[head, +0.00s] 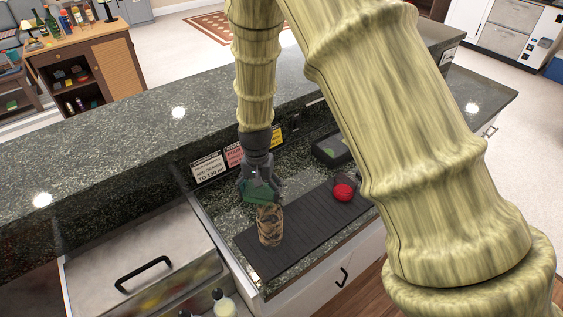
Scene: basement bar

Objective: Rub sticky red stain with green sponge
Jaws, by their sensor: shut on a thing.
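My gripper (258,180) points down over the dark counter, left of the picture's middle. It is shut on a green sponge (263,194), partly hidden by the fingers. The sponge is just above and behind a brown patterned cup (270,227); I cannot tell whether it touches the cup or the counter. I cannot make out a red stain for certain. A bright red rounded thing (343,190) shows on the mat to the right, but it looks like a solid object.
The cup stands on a black ribbed mat (267,262). A dark box (332,149) lies behind the mat. A raised granite ledge (110,150) with signs (208,167) runs behind. A metal lid (135,258) and bottles (223,303) are at the lower left.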

